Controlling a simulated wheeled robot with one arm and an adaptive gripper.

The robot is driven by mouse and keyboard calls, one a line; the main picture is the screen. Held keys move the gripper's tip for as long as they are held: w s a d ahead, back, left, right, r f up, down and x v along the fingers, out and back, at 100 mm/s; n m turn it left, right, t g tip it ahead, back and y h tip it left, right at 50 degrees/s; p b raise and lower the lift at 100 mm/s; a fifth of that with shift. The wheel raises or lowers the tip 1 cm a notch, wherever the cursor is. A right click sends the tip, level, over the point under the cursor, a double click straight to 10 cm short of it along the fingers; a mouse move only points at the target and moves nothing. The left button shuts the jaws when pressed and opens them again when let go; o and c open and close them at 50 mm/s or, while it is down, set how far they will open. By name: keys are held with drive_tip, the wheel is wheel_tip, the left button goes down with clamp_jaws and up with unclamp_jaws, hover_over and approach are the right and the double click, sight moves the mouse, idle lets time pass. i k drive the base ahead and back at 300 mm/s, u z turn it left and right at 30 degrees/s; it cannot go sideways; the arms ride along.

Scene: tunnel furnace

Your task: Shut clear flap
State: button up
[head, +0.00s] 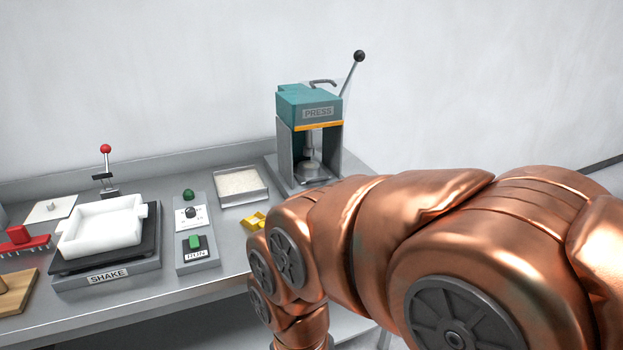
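The teal and grey press (309,107), labelled PRESS, stands at the back right of the bench. A faint see-through panel (334,80), which looks like the clear flap, stands up at the top of the press, with a dark bent handle (322,82) in front of it. Its outline is hard to make out. The front of the press below the orange strip looks uncovered. My copper arm crosses the right half of the view and bends down in front of the bench. My gripper is out of view below the picture's bottom edge.
A black-knobbed lever (359,57) rises from the press. Left of it are a tray of pale powder (241,185), a RUN control box (195,231), a SHAKE unit (108,276) with a white tray (102,228), and a red rake (22,239). A yellow item (252,220) lies beside my arm.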

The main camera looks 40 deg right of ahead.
sight(329, 123)
drive_tip(key=k, duration=0.6)
drive_tip(key=z, duration=0.45)
drive_tip(key=i, duration=1.25)
drive_tip(key=u, duration=0.6)
